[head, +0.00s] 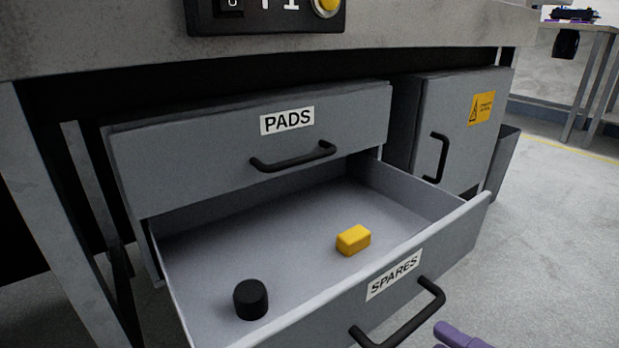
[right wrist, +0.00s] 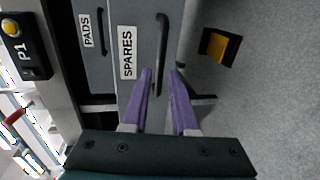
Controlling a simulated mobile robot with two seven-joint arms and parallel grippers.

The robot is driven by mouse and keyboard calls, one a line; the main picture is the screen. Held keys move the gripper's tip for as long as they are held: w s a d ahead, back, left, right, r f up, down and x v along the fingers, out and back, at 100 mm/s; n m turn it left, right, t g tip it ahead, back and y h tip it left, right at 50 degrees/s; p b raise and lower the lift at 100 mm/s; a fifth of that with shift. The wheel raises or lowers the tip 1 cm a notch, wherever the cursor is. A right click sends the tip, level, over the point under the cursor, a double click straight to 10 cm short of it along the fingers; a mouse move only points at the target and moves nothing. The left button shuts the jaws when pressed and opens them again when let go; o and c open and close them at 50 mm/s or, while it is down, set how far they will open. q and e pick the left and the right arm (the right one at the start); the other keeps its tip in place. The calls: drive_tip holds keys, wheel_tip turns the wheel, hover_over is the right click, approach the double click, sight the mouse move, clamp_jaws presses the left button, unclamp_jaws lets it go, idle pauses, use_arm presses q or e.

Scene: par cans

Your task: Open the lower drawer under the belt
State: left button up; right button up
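The lower drawer (head: 430,255), labelled SPARES, stands pulled out under the belt, with its inside showing. Its black bar handle (head: 405,318) is on the front panel, and it also shows in the right wrist view (right wrist: 162,50). My right gripper (right wrist: 161,72) has its two purple fingers apart, with the handle seen between and beyond the tips. In the head view, only a purple fingertip (head: 458,336) shows, just right of the handle and apart from it. I cannot tell the depth between fingers and handle. My left gripper is not in view.
A black cylinder (head: 250,299) and a yellow block (head: 353,240) lie in the drawer. The upper PADS drawer (head: 200,165) is shut. A cabinet (head: 465,125) with a warning sign stands right. Floor at right (head: 560,230) is clear.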

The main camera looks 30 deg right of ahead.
drive_tip(key=shift+p+v, duration=0.35)
drive_tip(key=shift+v, duration=1.6)
